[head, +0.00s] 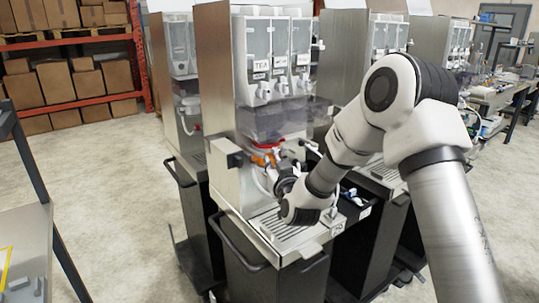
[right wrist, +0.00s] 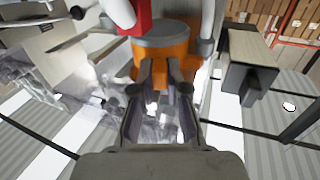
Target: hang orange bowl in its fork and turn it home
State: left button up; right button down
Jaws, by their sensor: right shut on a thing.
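The orange bowl (head: 263,158) is at the front of the nearest dispenser (head: 272,118), below its clear bin. My right gripper (head: 275,172) reaches it from the front right and partly hides it. In the right wrist view the bowl (right wrist: 166,54) shows orange sides and a grey round face. The right gripper's two fingers (right wrist: 160,74) are shut on its orange part. A red part (right wrist: 134,16) is close against the bowl. The fork cannot be made out clearly, so I cannot tell whether the bowl is seated in it. My left gripper is not in view.
A dark block on a bracket (head: 235,159) sticks out left of the bowl; it is close by in the wrist view (right wrist: 248,80). A slatted drip tray (head: 284,231) lies below. More dispensers (head: 388,40) stand behind to the right.

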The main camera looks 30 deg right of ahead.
jog(key=shift+a+m+h, duration=0.25)
jog(key=shift+m+h, duration=0.05)
jog(key=shift+h, duration=0.2)
jog(key=m+h, duration=0.1)
jog(key=g+h, duration=0.1)
jog(key=shift+w+a+m+h, duration=0.2)
jog(key=shift+a+m+h, duration=0.1)
jog(key=shift+a+m, duration=0.1)
jog(key=c, duration=1.1)
grip_release()
jog(key=shift+w+f, duration=0.15)
jog(key=shift+w, duration=0.1)
